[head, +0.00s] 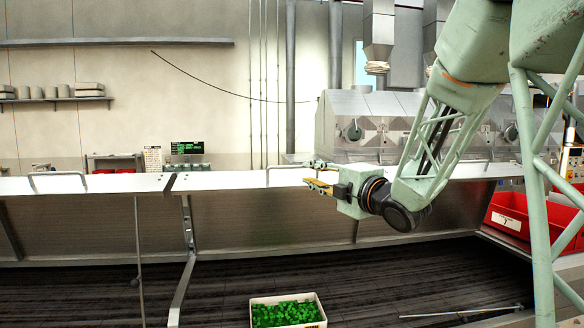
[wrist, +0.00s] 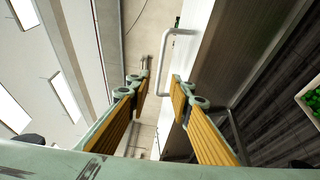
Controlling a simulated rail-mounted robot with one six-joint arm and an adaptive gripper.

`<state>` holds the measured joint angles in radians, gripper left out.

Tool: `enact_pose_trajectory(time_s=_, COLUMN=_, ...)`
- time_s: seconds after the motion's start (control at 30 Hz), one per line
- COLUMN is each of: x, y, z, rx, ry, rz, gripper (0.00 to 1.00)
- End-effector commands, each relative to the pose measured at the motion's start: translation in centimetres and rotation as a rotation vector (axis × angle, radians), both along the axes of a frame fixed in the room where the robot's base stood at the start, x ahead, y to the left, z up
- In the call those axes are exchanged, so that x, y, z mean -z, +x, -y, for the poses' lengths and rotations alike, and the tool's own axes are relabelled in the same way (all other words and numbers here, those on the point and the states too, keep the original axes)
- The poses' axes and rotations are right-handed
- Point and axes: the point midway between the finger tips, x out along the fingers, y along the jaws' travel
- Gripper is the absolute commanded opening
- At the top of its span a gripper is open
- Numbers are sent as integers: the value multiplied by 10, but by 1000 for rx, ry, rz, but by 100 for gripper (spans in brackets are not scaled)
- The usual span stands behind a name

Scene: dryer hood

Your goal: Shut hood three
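A row of long metal hoods crosses the head view, their front panels standing up over a dark slatted bed; no number is readable, so I cannot tell which is hood three. The hood panel near my gripper (head: 230,180) has a bent rod handle (head: 280,169) on its top edge. My gripper (head: 314,175) is open and empty at that edge, right beside the handle. In the wrist view a pale rod handle (wrist: 180,32) lies just beyond my open fingers (wrist: 160,82). I cannot tell whether any part of it is between them.
Another hood panel (head: 90,185) with a handle (head: 58,176) is at left. A pale crate of green pieces (head: 287,311) stands at the front, and a red bin (head: 508,216) at right. Grey machines (head: 365,125) stand behind the hoods. A loose rod (head: 462,312) lies low at right.

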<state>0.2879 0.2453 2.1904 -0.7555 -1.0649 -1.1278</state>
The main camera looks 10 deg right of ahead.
Motion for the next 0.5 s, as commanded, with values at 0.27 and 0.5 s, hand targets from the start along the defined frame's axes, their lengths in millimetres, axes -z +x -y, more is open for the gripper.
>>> enact_pose_trajectory(time_s=0.27, x=-2, y=31, z=-12, rx=-2, ry=0, rz=0, gripper=20)
enact_pose_trajectory(time_s=0.5, x=-3, y=57, z=-22, rx=-1, ry=1, rz=-1, gripper=20)
